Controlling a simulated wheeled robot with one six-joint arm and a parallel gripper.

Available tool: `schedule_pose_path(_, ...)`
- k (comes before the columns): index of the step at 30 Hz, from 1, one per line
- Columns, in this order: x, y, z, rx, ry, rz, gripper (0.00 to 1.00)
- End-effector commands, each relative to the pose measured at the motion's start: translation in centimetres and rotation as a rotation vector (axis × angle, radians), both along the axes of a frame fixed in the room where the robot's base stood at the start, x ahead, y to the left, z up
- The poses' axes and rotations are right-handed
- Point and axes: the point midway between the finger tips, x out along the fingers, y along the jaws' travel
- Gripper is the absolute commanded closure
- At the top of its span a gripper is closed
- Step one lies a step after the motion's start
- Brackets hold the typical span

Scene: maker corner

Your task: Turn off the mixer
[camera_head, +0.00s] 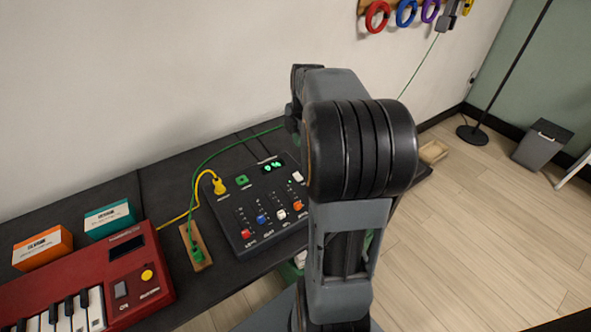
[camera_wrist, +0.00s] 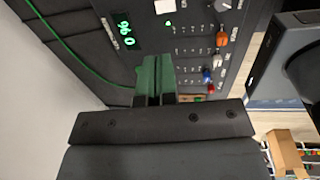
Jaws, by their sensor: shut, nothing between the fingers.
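The mixer (camera_head: 248,212) is a dark box on the black table, with a lit green display (camera_head: 271,166). A white switch (camera_head: 297,176) sits near its right side, with a small lit green lamp beside it. Below are red, blue, white and orange slider knobs. In the wrist view the mixer (camera_wrist: 186,47) shows its lit display (camera_wrist: 122,28), the white switch (camera_wrist: 168,6) at the top edge and the lit lamp. My gripper (camera_wrist: 157,58) has green fingertips, shut and empty, over the mixer between display and sliders; I cannot tell whether they touch it. In the head view my arm hides it.
A yellow plug (camera_head: 219,186) and a green plug (camera_head: 242,180) are in the mixer. Left are a wooden power strip (camera_head: 187,240), a red keyboard (camera_head: 72,272), and orange (camera_head: 42,249) and teal (camera_head: 109,219) boxes. A green cable (camera_head: 215,153) runs behind the mixer.

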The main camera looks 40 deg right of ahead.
Motion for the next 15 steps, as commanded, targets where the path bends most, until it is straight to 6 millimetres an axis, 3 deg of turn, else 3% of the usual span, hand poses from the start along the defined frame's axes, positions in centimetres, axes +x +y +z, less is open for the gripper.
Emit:
schedule_pose_path(8,0.2,0.0,-1.3,0.001,0.002,-0.001,1.0)
schedule_pose_path(15,0.7,0.2,-5.7,0.003,0.004,0.001,1.0)
